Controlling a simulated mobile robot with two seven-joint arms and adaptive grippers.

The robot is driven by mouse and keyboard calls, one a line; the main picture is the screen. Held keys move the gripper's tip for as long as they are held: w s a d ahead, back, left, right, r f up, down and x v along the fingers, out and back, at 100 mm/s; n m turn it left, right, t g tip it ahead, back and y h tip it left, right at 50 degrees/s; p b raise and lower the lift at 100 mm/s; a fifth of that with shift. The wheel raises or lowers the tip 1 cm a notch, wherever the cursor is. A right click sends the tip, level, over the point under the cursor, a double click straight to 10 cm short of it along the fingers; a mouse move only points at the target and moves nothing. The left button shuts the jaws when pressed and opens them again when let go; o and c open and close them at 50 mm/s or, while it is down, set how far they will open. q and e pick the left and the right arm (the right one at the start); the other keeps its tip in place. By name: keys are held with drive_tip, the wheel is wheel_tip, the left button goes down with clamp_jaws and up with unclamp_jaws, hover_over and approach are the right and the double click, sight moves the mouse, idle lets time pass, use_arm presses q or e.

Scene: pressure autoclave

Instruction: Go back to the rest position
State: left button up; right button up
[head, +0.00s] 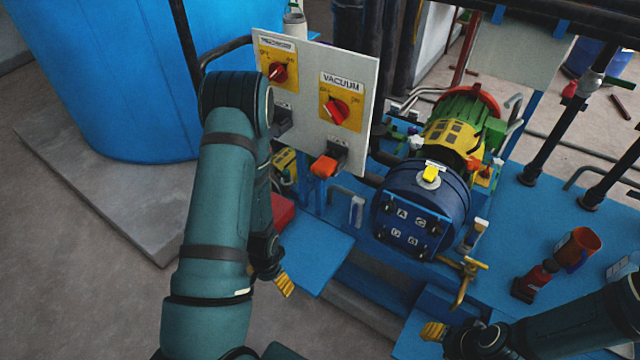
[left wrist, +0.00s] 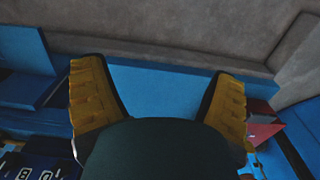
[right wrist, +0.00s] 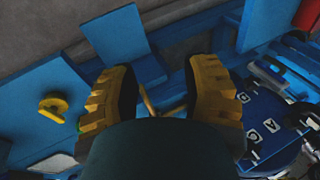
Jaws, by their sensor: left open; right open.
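My right gripper (head: 433,331) is low in the head view, in front of the blue vessel with the lettered face (head: 412,226). In the right wrist view the fingers of this gripper (right wrist: 162,75) are apart and empty. Most of the right gripper's body is hidden by its arm.
A grey panel (head: 309,120) with two red rotary switches stands behind my left arm. A brass valve (head: 464,270) is close to my right gripper. An orange cup (head: 577,246) and a red bottle (head: 538,278) stand on the blue deck.

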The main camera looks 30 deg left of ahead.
use_arm(q)
drive_tip(key=d+r+n+h, duration=0.1)
drive_tip(key=d+r+h, duration=0.1)
drive_tip(key=d, duration=0.9)
drive_tip(key=w+d+r+n+t+h, duration=0.1)
drive_tip(key=d+r, duration=0.3)
drive_tip(key=d, duration=0.8)
drive_tip(key=shift+n+t+h, duration=0.3)
drive_tip(key=shift+n+h, duration=0.1)
use_arm(e)
drive_tip(key=shift+s+a+f+g, duration=0.15)
drive_tip(key=shift+s+f, duration=0.05)
drive_tip(key=shift+s, duration=0.2)
drive_tip(key=shift+s+a+f+g, duration=0.15)
drive_tip(key=shift+s, duration=0.25)
